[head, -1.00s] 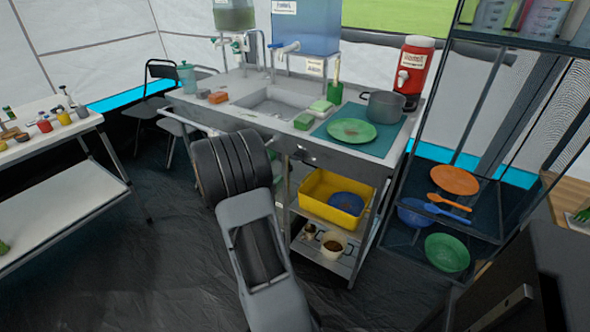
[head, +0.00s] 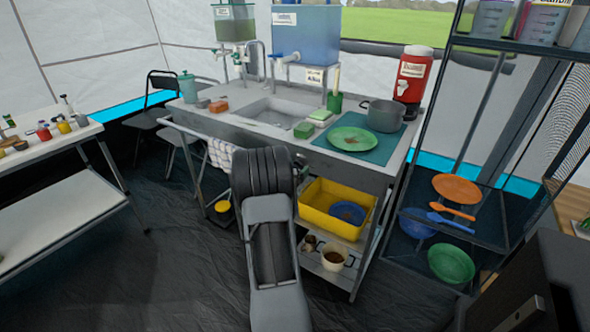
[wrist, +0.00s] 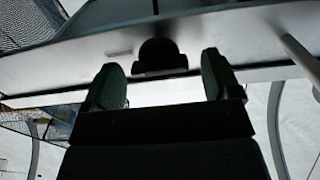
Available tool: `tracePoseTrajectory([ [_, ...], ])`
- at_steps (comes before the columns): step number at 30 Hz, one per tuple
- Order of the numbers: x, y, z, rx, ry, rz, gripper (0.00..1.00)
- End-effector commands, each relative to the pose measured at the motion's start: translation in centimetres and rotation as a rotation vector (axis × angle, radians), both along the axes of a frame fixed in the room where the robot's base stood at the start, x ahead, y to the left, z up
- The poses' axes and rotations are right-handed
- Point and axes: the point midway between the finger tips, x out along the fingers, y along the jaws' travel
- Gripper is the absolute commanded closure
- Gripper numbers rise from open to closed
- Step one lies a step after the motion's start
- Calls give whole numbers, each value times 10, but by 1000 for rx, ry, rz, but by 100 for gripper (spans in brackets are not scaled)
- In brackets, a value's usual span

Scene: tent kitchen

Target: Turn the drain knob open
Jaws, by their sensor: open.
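The sink counter (head: 225,122) stands ahead, with a basin (head: 272,111) let into its top. In the wrist view a dark rounded knob (wrist: 160,54) sits on the counter's grey front panel (wrist: 75,60). I take it to be the drain knob. My gripper (wrist: 162,76) is open, its two greenish-black fingers apart, one to each side of the knob in the picture. The fingers look short of the knob or just at it; contact cannot be told. In the head view my arm hides the gripper.
A towel (head: 220,153) hangs from the rail at the counter's left. A yellow tub (head: 318,217) and a cup (head: 333,257) are on the shelves below. A wire rack (head: 484,225) stands to the right, a side table (head: 60,205) to the left. Dark floor lies between.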

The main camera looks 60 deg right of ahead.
Motion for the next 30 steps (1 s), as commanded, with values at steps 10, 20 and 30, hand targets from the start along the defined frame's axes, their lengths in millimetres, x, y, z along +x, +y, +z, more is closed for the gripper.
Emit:
tracePoseTrajectory([
  [10,0,-5,0,0,0,0,17],
  [20,0,-5,0,0,0,0,42],
  [30,0,-5,0,0,2,0,66],
])
